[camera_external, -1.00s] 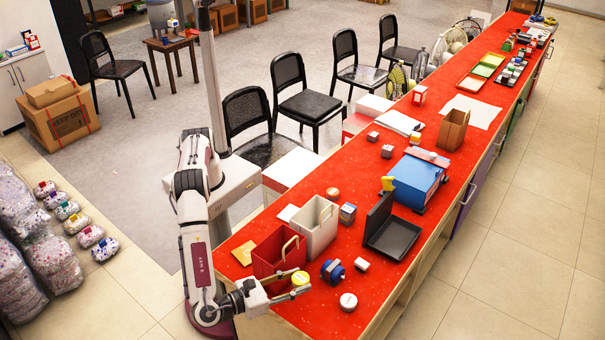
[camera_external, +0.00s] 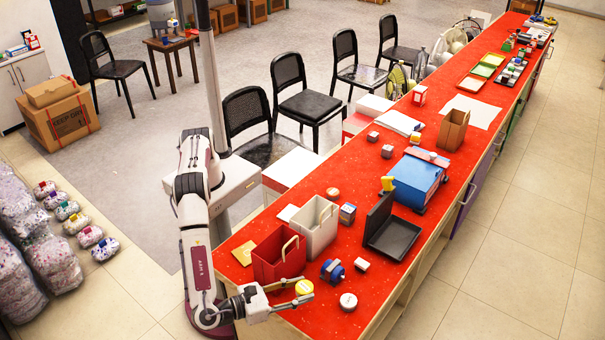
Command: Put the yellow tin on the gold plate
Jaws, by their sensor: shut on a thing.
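The yellow tin (camera_external: 303,287) is a small round tin with a yellow top, near the front end of the red counter. My gripper (camera_external: 308,288) is shut on it, with one finger on each side. I cannot tell whether the tin touches the counter or is slightly above it. A flat, square gold plate (camera_external: 243,252) lies at the counter's left edge, to the left of the red bin and apart from the tin. Nothing lies on the visible part of the plate.
A red bin (camera_external: 272,262) with a handle stands between tin and plate, with a white bin (camera_external: 315,232) behind it. A blue object (camera_external: 333,270), a white-topped round tin (camera_external: 348,302) and a black tray (camera_external: 393,240) are to the right.

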